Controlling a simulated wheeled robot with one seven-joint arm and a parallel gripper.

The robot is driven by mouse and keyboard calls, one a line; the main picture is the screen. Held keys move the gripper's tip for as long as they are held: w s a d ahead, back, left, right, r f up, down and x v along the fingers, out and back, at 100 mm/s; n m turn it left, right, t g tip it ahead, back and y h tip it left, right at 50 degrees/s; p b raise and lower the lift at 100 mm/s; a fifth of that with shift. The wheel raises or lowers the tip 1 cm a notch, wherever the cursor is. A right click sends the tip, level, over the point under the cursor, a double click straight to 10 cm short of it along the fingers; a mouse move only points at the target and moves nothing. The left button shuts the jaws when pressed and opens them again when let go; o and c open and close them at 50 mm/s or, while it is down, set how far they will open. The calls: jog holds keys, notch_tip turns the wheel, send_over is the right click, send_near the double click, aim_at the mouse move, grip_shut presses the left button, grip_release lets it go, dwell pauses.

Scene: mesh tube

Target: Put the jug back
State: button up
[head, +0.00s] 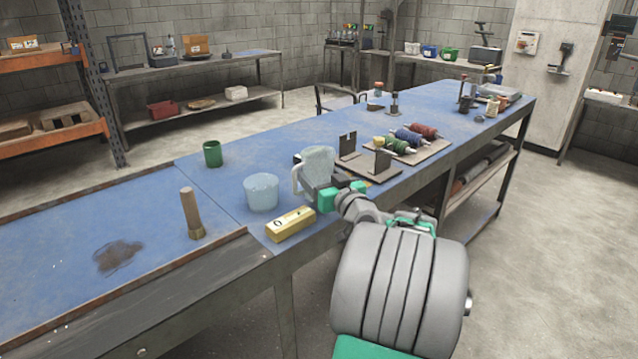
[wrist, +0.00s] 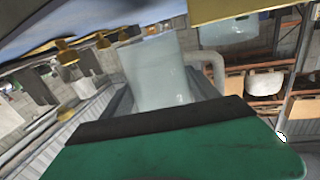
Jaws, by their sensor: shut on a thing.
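The jug (head: 319,163) is pale and translucent with a whitish handle on its left side in the head view. My gripper (head: 322,190) is at the jug's lower right side and is shut on it. In the wrist view the jug (wrist: 158,72) stands out beyond the dark and green gripper body, with its handle (wrist: 212,68) to the right. The fingertips are partly hidden by the jug and the gripper body. I cannot tell whether the jug's base touches the blue bench (head: 235,175).
A pale blue tub (head: 261,192) and a brass block (head: 290,224) are close to the left. A dark metal stand (head: 365,165) and a board of spools (head: 410,140) are to the right.

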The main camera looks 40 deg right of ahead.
notch_tip(320, 180, down, 2)
jog(key=shift+f+b, duration=0.25)
jog(key=shift+b, duration=0.25)
jog(key=shift+f+b, duration=0.35)
jog(key=shift+b, duration=0.1)
jog(key=o, duration=1.7)
jog(key=shift+o, duration=0.2)
jog(key=shift+r+p, duration=0.7)
jog(key=shift+p, duration=0.2)
jog(key=shift+s, duration=0.45)
jog(key=b+v, duration=0.1)
jog(key=v, duration=1)
jog(key=shift+a, duration=0.2)
jog(key=shift+s+f, duration=0.1)
